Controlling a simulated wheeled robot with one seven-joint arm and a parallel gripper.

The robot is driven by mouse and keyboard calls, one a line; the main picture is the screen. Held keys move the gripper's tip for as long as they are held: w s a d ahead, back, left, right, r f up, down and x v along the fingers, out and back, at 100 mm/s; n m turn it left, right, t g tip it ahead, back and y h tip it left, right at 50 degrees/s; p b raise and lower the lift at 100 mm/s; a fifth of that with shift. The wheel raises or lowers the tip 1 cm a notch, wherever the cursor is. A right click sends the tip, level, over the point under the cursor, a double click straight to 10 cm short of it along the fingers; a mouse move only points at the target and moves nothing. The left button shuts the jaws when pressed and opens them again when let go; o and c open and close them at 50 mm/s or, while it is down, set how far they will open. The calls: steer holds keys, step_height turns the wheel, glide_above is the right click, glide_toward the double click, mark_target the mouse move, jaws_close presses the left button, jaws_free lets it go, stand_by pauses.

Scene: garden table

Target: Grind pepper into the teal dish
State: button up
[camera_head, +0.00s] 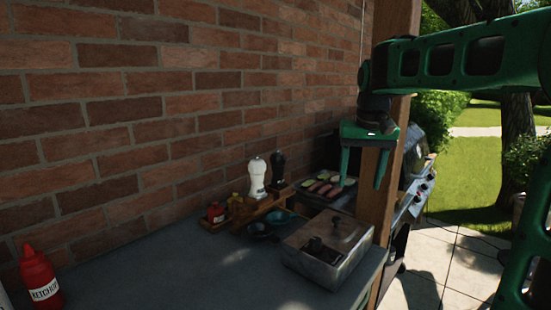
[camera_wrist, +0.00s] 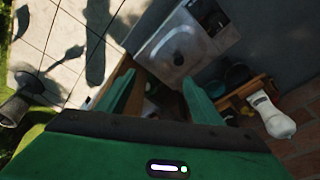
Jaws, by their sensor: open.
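A black mill (camera_head: 278,166) and a white mill (camera_head: 257,180) stand upright on a wooden rack (camera_head: 268,207) against the brick wall. A teal dish (camera_head: 279,217) sits in front of the rack, with a darker bluish dish (camera_head: 257,230) to its left. My gripper (camera_head: 361,184) is open and empty, raised to the right of the mills and dishes, with its fingers pointing down. In the wrist view its fingers (camera_wrist: 158,92) are apart with nothing between them.
A metal box with a lidded top (camera_head: 327,246) stands right of the dishes. A red and a yellow bottle share the rack's left end. A ketchup bottle (camera_head: 39,277) is at left. The counter's left-middle is clear.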

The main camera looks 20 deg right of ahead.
steer(key=w+a+r+n+t, duration=0.1)
steer(key=w+a+r, duration=0.55)
steer(key=w, duration=0.45)
steer(key=n+t, duration=0.1)
glide_toward(279, 154)
steer(key=x, duration=1)
steer(key=shift+f, duration=0.1)
